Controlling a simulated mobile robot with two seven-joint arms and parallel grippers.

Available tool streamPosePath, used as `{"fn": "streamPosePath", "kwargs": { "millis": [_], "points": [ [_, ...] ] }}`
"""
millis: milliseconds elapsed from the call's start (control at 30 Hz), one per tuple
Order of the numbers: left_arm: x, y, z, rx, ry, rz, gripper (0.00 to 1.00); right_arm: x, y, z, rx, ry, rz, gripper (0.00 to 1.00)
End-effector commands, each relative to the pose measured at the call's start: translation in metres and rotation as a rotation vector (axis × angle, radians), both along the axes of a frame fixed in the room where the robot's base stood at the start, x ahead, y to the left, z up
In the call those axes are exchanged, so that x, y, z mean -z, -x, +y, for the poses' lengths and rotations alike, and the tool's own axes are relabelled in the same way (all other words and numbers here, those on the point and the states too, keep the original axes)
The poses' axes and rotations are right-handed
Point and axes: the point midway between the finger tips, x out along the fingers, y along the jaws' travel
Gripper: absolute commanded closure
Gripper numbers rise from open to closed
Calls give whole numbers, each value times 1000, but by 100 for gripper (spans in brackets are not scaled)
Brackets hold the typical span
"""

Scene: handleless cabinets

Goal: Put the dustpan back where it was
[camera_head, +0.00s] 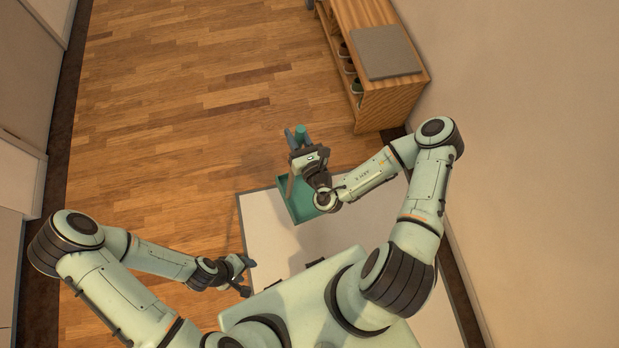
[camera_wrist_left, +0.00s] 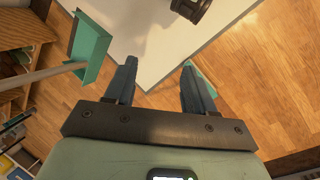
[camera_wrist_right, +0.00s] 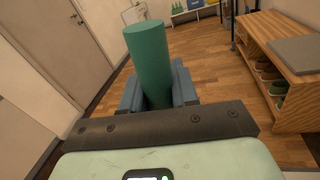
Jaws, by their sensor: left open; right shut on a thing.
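The dustpan is teal. Its pan (camera_head: 301,207) hangs below my right gripper (camera_head: 303,150) in the head view, above the edge of the white floor panel. My right gripper is shut on its upright green handle (camera_wrist_right: 149,55), whose top sticks up past the fingers in the right wrist view. The teal pan (camera_wrist_left: 91,47) with a pale stick also shows at the upper left of the left wrist view. My left gripper (camera_head: 244,273) is open and empty, low at the left, apart from the dustpan; its spread fingers (camera_wrist_left: 158,77) show in the left wrist view.
A wooden shoe bench (camera_head: 382,85) with a grey cushion (camera_head: 386,52) and shoes inside stands against the right wall. The white panel (camera_head: 262,235) lies near my base. The wooden floor (camera_head: 170,120) is clear at the left and ahead. A door (camera_wrist_right: 65,40) stands at the left.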

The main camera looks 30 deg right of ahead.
Motion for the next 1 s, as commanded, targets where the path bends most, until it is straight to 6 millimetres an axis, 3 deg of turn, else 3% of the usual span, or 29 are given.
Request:
{"fn": "streamPosePath", "kwargs": {
  "millis": [33, 100, 200, 400, 600, 767, 867, 1000],
  "points": [
    [31, 25, 0, 0, 0, 27, 46, 38, 10, 0, 14, 12, 11, 100],
    [53, 38, 0, -1, 0, 37, 46, 62, 6, -1, 35, 29, 10, 100],
    [81, 48, 0, -3, -1, 43, 46, 91, -5, -3, 69, 53, 8, 100],
    [125, 55, 0, -7, -5, 38, 46, 128, -33, -4, 137, 98, 10, 100],
    [149, 57, 0, -9, -6, 36, 46, 146, -54, -4, 185, 128, 16, 100],
    [157, 57, 0, -10, -6, 33, 46, 154, -60, -4, 200, 138, 21, 100],
    [165, 55, 0, -11, -7, 25, 46, 168, -61, -4, 202, 141, 22, 100],
    [178, 49, 0, -17, -10, 6, 46, 203, -60, -4, 203, 139, 25, 100]
  ]
}}
